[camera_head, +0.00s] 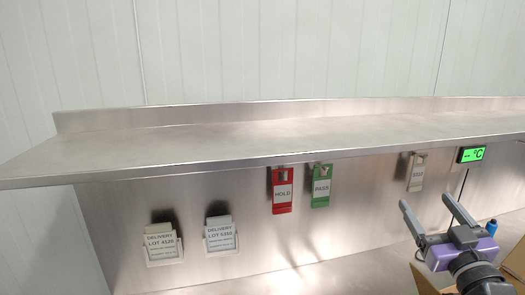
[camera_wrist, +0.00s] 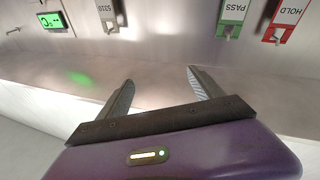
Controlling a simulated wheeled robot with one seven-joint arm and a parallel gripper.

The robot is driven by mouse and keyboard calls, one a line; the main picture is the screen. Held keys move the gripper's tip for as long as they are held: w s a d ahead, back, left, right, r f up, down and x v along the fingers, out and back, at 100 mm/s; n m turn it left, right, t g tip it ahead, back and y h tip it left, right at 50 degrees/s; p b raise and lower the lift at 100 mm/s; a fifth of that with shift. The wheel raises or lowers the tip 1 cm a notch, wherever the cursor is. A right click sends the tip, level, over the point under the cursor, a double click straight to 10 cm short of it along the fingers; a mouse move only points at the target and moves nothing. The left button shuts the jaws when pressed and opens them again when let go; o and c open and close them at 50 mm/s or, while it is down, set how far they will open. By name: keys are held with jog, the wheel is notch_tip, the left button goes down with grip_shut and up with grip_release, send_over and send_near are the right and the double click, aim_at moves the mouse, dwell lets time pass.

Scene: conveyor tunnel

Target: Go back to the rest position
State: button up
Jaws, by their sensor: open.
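My gripper (camera_head: 432,215) is at the lower right in the head view, its two grey fingers spread wide and pointing up and left. It is open with nothing between the fingers. In the wrist view my gripper (camera_wrist: 158,90) shows both fingers apart over the bare lower steel surface, with the steel back panel beyond them. It touches none of the hanging tags.
A steel shelf (camera_head: 250,140) overhangs the panel. Red HOLD (camera_head: 282,195), green PASS (camera_head: 321,190) and beige (camera_head: 416,175) tags hang below it, near a green-lit display (camera_head: 471,154). Two delivery cards (camera_head: 162,245) (camera_head: 221,236) sit left. A cardboard box (camera_head: 515,262) stands lower right.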

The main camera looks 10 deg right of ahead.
jog(key=s+a+f+g+y+b, duration=0.1)
jog(key=s+a+f+b, duration=0.1)
jog(key=s+a+f, duration=0.5)
jog(key=s+a+f+g+y+b, duration=0.1)
jog(key=s+a+f+g+b, duration=0.1)
jog(key=s+a+f, duration=0.5)
jog(key=s+a+f+g+y+b, duration=0.1)
jog(key=s+a+f+g+b, duration=0.1)
jog(key=s+a+f, duration=0.6)
jog(key=s+f, duration=0.3)
jog(key=s, duration=0.5)
jog(key=s+f, duration=0.4)
jog(key=s, duration=0.5)
jog(key=shift+s+y+b, duration=0.15)
jog(key=shift+y+b, duration=0.15)
jog(key=shift+y, duration=0.1)
jog(key=shift+a, duration=0.1)
